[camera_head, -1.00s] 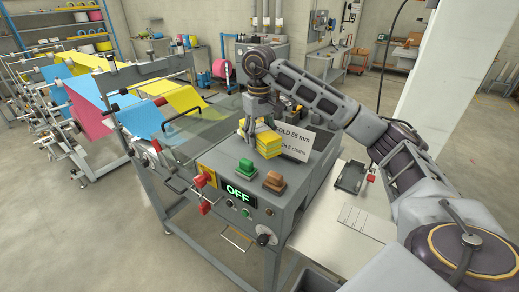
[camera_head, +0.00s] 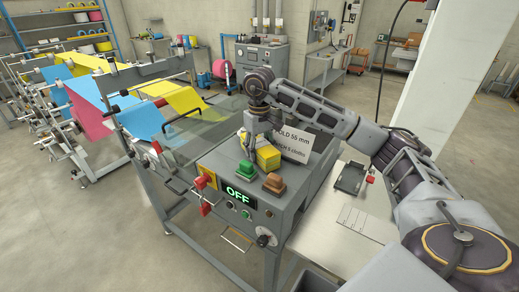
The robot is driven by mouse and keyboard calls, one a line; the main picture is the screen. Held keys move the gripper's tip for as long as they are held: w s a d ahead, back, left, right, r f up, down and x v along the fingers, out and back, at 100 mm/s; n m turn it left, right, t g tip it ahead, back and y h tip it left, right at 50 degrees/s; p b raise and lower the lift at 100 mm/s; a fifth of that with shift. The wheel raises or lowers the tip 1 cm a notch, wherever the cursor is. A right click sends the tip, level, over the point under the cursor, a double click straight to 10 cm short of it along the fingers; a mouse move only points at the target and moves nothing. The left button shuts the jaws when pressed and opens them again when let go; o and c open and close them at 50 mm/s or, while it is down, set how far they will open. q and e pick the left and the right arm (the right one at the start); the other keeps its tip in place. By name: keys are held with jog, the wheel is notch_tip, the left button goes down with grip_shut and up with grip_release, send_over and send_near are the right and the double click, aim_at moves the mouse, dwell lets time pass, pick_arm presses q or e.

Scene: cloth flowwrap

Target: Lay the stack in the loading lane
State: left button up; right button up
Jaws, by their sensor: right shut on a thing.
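The yellow stack (camera_head: 268,158) of folded cloths is over the grey machine top, in front of the white sign. My right gripper (camera_head: 249,151) points down and is shut on the stack at its left side. The arm and fingers hide part of the stack's upper left. I cannot tell whether the stack's underside touches the machine top. The loading lane is not clearly distinguishable; the grey machine top (camera_head: 225,157) shows around the stack. My left gripper is not in view.
A white sign (camera_head: 293,144) reading "FOLD 55 mm" stands close behind the stack. Coloured film webs (camera_head: 143,119) run at the left. A white table (camera_head: 340,228) is at right.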

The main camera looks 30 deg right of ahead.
jog(key=shift+f, duration=0.2)
jog(key=shift+f, duration=0.15)
jog(key=o, duration=0.7)
jog(key=shift+r, duration=0.2)
notch_tip(320, 180, up, 5)
jog(key=shift+b, duration=0.45)
jog(key=shift+r+p, duration=0.65)
jog(key=shift+r, duration=2.8)
jog(key=shift+o, duration=0.4)
